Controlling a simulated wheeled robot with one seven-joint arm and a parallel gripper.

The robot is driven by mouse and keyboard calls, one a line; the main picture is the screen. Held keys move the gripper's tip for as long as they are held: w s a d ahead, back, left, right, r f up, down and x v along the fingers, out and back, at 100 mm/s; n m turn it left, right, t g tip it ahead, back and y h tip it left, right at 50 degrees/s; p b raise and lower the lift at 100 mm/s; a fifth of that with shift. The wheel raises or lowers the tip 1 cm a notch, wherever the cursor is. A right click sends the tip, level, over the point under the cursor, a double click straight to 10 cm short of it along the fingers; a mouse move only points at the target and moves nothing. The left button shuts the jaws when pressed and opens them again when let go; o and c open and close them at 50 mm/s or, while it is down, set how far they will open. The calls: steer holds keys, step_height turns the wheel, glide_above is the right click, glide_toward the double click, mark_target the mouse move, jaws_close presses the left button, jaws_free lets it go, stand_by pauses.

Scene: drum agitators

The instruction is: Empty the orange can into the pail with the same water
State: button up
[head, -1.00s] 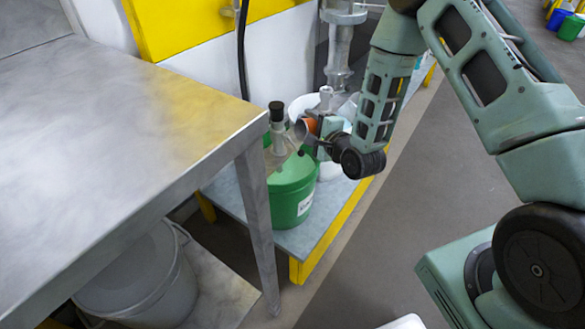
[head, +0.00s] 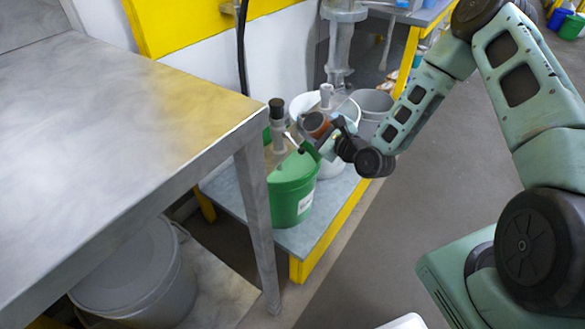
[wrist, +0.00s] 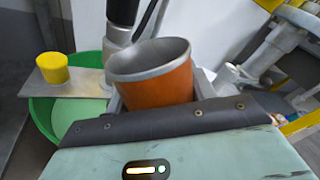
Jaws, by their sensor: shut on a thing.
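My gripper (head: 332,140) is shut on the orange can (head: 316,124), above the right rear of the green pail (head: 292,190). In the wrist view, the can (wrist: 152,88) sits between the fingers of my gripper (wrist: 157,98), with its grey rim and part of its inner wall showing. I cannot tell whether liquid is in the can. The green pail (wrist: 40,108) shows behind and to the left, holding pale green liquid (wrist: 78,115). A plate with a yellow knob (wrist: 52,68) crosses over it.
A white pail (head: 333,168) stands behind the green one, and a grey pail (head: 374,102) farther back, all on a low yellow-edged bench (head: 325,235). A metal table (head: 120,120) fills the left, with a grey pail (head: 140,275) below.

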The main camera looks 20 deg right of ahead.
steer(key=shift+d+f+m+b, duration=0.2)
steer(key=shift+d+f, duration=0.05)
steer(key=shift+f, duration=0.35)
steer(key=shift+d+f+m+b, duration=0.2)
steer(key=shift+f, duration=0.35)
steer(key=m, duration=0.1)
steer(key=d+m+b, duration=0.1)
steer(key=d+f+m+y, duration=0.1)
steer(key=m, duration=0.1)
steer(key=shift+w+d+f+t+b, duration=0.1)
steer(key=shift+w+d+t+b, duration=0.05)
steer(key=shift+w+t+b, duration=0.15)
steer(key=shift+d+f+m+b, duration=0.1)
steer(key=shift+d+m+b, duration=0.3)
steer(key=shift+m, duration=0.3)
